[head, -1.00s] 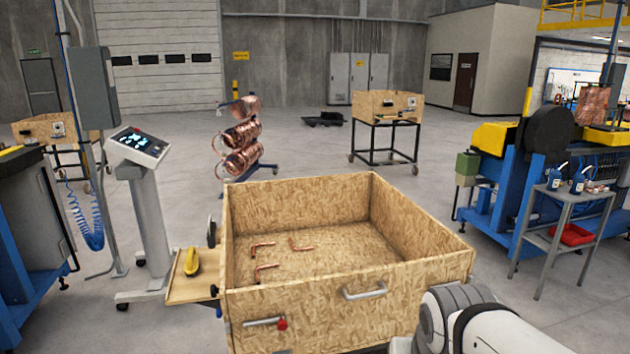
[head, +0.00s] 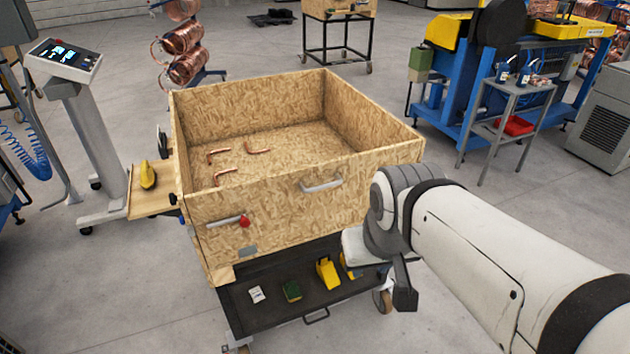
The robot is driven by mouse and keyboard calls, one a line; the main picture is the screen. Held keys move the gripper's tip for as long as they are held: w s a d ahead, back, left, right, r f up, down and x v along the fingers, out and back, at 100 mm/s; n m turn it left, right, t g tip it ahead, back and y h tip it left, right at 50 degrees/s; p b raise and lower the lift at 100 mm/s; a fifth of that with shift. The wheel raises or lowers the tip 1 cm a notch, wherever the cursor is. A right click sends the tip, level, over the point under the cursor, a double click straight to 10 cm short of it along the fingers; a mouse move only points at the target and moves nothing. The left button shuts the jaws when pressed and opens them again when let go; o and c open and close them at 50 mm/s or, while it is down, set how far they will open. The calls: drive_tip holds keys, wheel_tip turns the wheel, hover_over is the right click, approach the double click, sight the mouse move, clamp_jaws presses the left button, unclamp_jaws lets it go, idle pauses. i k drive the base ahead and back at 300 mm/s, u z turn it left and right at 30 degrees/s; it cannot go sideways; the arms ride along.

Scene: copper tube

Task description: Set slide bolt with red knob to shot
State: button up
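The slide bolt (head: 226,222) is a pale metal bar lying horizontally on the left part of the front wall of a wooden crate (head: 285,208). Its red knob (head: 244,221) is at the bar's right end. I cannot tell from this distance whether the bolt is shot or drawn. My arm comes in from the lower right, with its grey joint right of the crate's front, well apart from the bolt.
A metal handle (head: 321,185) is right of the bolt. Bent copper tubes (head: 226,173) lie in the crate. A side shelf (head: 150,203) holds a yellow object (head: 148,175). The lower black shelf (head: 265,314) carries small items. Floor in front is clear.

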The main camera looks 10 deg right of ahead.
sight(244, 222)
drive_tip(key=k, duration=1.35)
drive_tip(key=u, duration=0.35)
drive_tip(key=i, duration=1.85)
drive_tip(key=z, duration=0.4)
